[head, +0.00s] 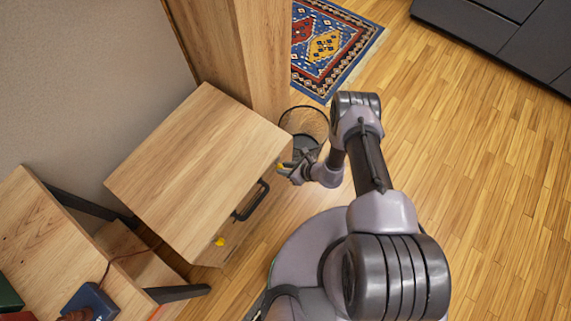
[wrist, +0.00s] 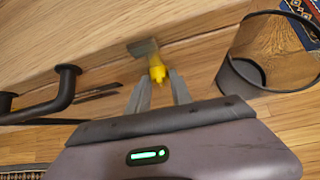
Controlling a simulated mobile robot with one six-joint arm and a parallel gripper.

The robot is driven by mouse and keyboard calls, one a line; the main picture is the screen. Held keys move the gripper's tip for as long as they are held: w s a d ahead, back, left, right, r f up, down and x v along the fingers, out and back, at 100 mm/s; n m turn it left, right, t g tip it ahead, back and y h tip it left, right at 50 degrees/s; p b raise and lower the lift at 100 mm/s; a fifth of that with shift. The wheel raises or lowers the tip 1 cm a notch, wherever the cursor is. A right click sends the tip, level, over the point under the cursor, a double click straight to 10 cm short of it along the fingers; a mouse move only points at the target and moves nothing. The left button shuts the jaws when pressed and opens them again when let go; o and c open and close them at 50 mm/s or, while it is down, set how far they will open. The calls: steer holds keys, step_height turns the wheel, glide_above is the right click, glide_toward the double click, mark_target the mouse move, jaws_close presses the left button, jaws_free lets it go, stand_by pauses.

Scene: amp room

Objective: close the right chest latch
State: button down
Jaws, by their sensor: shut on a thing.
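The wooden chest (head: 195,165) stands against the wall, with a black handle (head: 252,202) on its front. One yellow latch (head: 219,241) shows near the lower-left end of the front. The right latch shows in the wrist view as a yellow tab (wrist: 157,68) below a grey metal plate (wrist: 143,48) on the chest's front. My gripper (head: 284,169) is at this latch, at the far right end of the front. In the wrist view my gripper's two fingers (wrist: 158,78) are on either side of the yellow tab, shut on it. The fingers hide part of the tab's lower end.
A black mesh bin (head: 305,122) stands on the floor close beside my gripper, on its right in the wrist view (wrist: 270,50). A wooden desk (head: 40,215) is at left. A tall wooden cabinet (head: 245,50) stands behind the chest. Open floor (head: 480,170) lies at right.

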steer(key=shift+s+r+t+p, duration=0.1)
steer(key=shift+t+p, duration=0.2)
steer(key=shift+p, duration=0.2)
steer(key=shift+a+n+h, duration=0.1)
steer(key=shift+n+h, duration=0.2)
steer(key=c, duration=1.1)
jaws_free()
steer(key=shift+c, duration=0.2)
steer(key=p+v, duration=0.7)
steer(key=v, duration=1)
steer(key=shift+s, duration=0.3)
